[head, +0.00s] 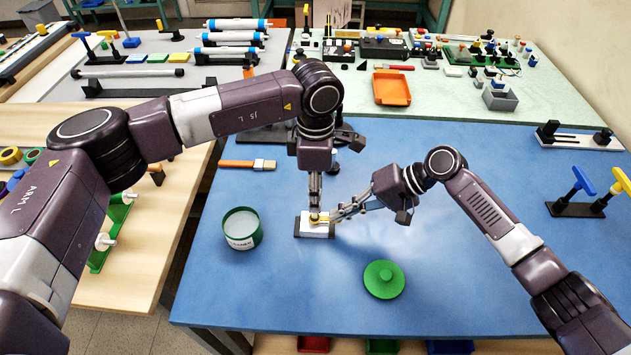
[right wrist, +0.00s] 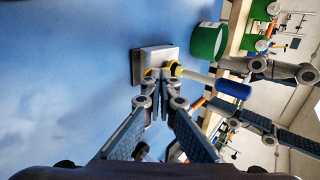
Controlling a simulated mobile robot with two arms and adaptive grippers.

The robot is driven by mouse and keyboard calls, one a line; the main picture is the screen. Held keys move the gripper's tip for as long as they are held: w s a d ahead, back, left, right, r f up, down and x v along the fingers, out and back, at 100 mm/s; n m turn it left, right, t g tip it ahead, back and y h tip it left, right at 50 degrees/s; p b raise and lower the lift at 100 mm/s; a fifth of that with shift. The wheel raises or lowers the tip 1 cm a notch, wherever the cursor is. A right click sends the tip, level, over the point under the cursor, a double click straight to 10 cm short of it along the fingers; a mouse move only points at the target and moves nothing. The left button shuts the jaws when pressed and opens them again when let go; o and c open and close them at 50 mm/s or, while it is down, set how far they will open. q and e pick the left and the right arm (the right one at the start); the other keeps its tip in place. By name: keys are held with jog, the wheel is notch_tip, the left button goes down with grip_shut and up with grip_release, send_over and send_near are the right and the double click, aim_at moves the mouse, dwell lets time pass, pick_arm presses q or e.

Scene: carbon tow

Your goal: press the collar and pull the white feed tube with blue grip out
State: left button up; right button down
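A small white block (head: 314,229) with dark ends stands on the blue table. A yellow collar (head: 318,217) is on it; the collar also shows in the right wrist view (right wrist: 175,68). The white feed tube (right wrist: 198,76) runs out of the collar to its blue grip (right wrist: 234,88); the head view hides the grip. My left gripper (head: 315,201) points down over the block. In the right wrist view its fingers are spread either side of the blue grip, with gaps showing. My right gripper (head: 335,214) reaches in from the right, fingertips together at the collar; exact contact is unclear.
A green-and-white tub (head: 241,230) stands left of the block, and a green round lid (head: 384,280) lies to the right in front. A brush (head: 247,164) lies behind. Coloured-handled clamps (head: 578,193) stand at the right edge.

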pick_arm(q)
jog(key=shift+f, duration=0.1)
grip_shut()
jog(key=c, duration=0.8)
grip_release()
jog(key=shift+c, duration=0.2)
jog(key=shift+r, duration=0.2)
grip_shut()
jog(key=shift+r, duration=1.8)
pick_arm(e)
jog(key=shift+r, duration=1.5)
